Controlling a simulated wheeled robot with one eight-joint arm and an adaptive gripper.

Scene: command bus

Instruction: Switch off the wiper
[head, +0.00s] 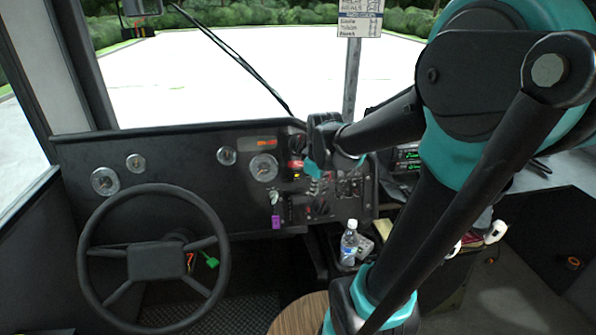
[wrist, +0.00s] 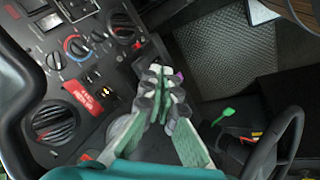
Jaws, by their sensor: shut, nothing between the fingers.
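The wiper (head: 235,57) is a thin black arm lying diagonally across the windshield in the head view. The dashboard switch panel (head: 345,190) sits right of the steering wheel, partly hidden by my arm. In the wrist view the panel (wrist: 105,60) shows several dark knobs, one with a red and blue dial (wrist: 75,46), and small toggles (wrist: 92,77) beside a red label. I cannot tell which control is the wiper's. My gripper (wrist: 160,75) is shut and empty, over the panel's lower edge. In the head view my gripper (head: 314,168) is in front of the panel.
The steering wheel (head: 155,258) stands left of the panel; it also shows in the wrist view (wrist: 270,145). A purple tag (head: 277,222) hangs at the panel's left. A water bottle (head: 349,243) stands below. A round vent (wrist: 53,122) is at left in the wrist view.

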